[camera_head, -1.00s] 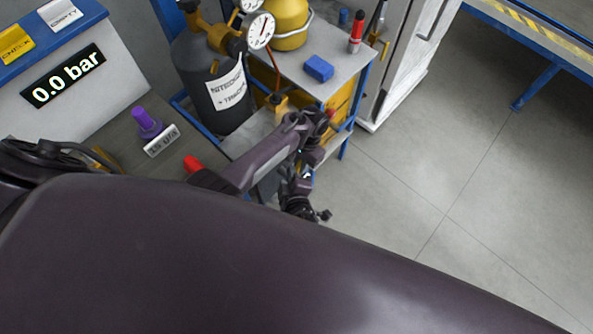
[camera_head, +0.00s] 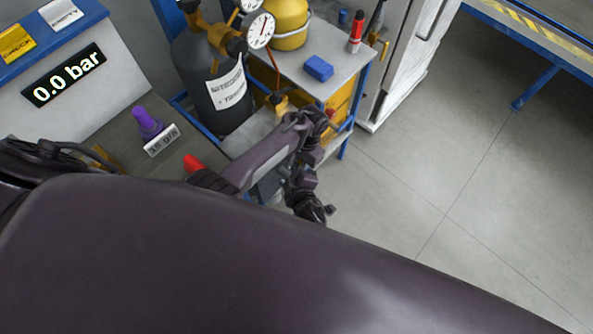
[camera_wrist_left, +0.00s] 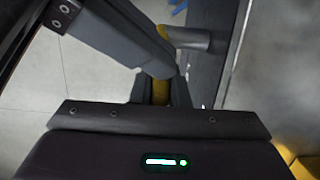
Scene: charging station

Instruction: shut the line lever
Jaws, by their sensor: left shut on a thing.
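In the left wrist view my left gripper (camera_wrist_left: 158,92) is shut on a narrow yellow piece, which I take to be the line lever (camera_wrist_left: 160,90). Its grey finger covers most of that piece, so the lever's angle cannot be read. A grey cylinder (camera_wrist_left: 187,38) lies just beyond the finger. In the head view the lever is not clearly visible.
A dark gas cylinder (camera_head: 212,90) with a gauge (camera_head: 260,30) stands beside a grey bench top (camera_head: 310,92) holding a blue block (camera_head: 319,68) and a red marker (camera_head: 357,32). A display (camera_head: 63,76) reads 0.0 bar. Open floor (camera_head: 430,170) lies right.

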